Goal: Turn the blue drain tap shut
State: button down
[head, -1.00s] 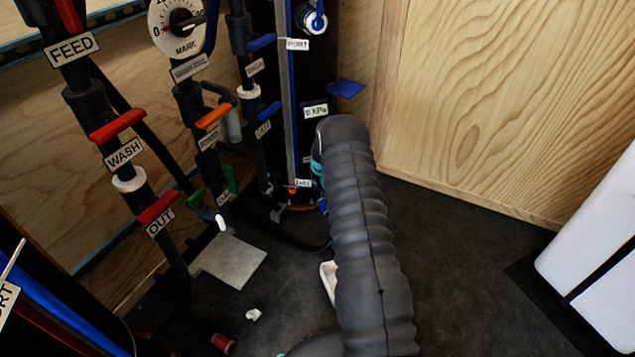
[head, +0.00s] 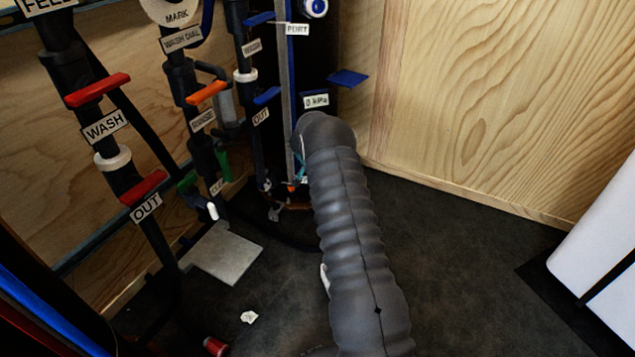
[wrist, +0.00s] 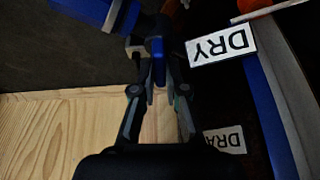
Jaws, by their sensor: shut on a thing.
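My gripper (wrist: 157,78) shows in the wrist view, its fingers closed on a small blue tap handle (wrist: 157,50). A white label reading "DRA", its end cut off, (wrist: 224,140) is to the right of the fingers. The handle is upright in that picture, with dark fittings behind it. In the head view my grey ribbed arm hides the gripper and the held handle. I cannot tell from these frames how far the tap is turned.
A "DRY" label (wrist: 222,47) and a blue strip (wrist: 270,110) lie right of the gripper. In the head view, another blue handle (head: 347,78) sticks out above my arm. Pipes with red handles (head: 97,90) stand at left. A grey plate (head: 225,254) lies on the dark floor.

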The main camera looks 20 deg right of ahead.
jog(key=m+g, duration=0.1)
jog(key=m, duration=0.2)
jog(key=shift+m+h, duration=0.3)
jog(key=shift+m, duration=0.1)
jog(key=shift+m+g, duration=0.9)
jog(key=shift+m, duration=0.9)
jog(key=c, duration=1.2)
grip_release()
jog(key=v, duration=0.7)
jog(key=shift+r, duration=0.2)
